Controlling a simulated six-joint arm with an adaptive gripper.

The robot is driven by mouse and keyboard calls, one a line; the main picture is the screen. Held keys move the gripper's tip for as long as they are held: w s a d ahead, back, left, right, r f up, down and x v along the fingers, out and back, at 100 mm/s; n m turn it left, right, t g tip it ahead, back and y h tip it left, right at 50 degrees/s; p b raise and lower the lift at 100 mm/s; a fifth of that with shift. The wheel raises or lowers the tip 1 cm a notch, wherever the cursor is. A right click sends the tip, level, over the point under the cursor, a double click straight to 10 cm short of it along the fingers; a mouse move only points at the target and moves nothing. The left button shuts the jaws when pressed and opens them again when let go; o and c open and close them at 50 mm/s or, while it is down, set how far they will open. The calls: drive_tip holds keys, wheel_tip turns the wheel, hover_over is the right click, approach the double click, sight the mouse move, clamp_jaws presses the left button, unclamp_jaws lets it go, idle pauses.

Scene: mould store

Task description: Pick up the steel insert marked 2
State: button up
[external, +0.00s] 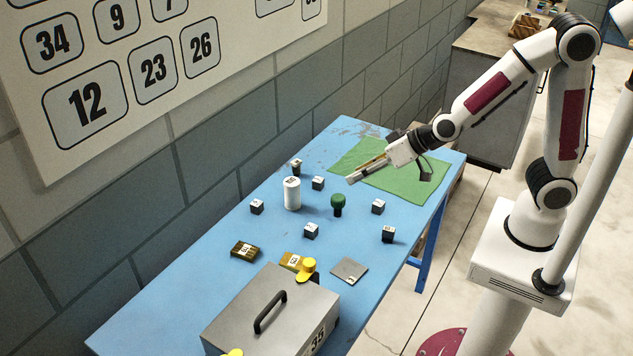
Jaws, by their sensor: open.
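One insert (257,207) is at the left and another insert (318,183) is behind the white cylinder's right side. A third insert (311,231) is near the middle, with another insert (378,206) to the right and a darker block (388,234) in front of that. Their marks are too small to read, so I cannot tell which is marked 2. My gripper (388,174) is open and empty, above the far part of the table, apart from the inserts.
A white cylinder (292,194) and a green-knobbed piece (338,204) stand among the inserts. A green mat (410,180) lies under my gripper. In front are brass blocks (245,251), a flat grey plate (349,271) and a big handled steel box (250,310). A wall borders the left.

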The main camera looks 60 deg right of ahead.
drive_tip(key=w+a+f+t+h, duration=0.1)
drive_tip(key=w+a+f+t, duration=0.15)
drive_tip(key=a+f, duration=0.4)
drive_tip(key=h, duration=0.1)
approach(313, 228)
drive_tip(key=shift+w+a+r+t, duration=0.1)
drive_tip(key=shift+w+a+t, duration=0.05)
drive_tip(key=shift+w+t, duration=0.4)
drive_tip(key=shift+s+a+f+t+h, duration=0.15)
drive_tip(key=shift+f+t+h, duration=0.1)
drive_tip(key=shift+f, duration=0.25)
drive_tip(key=shift+s+a+f+t+h, duration=0.15)
drive_tip(key=shift+f+h, duration=0.1)
drive_tip(key=shift+f, duration=0.25)
drive_tip(key=shift+d, duration=0.15)
drive_tip(key=shift+x, duration=1.35)
drive_tip(key=shift+w, duration=0.1)
drive_tip(key=shift+x, duration=2.45)
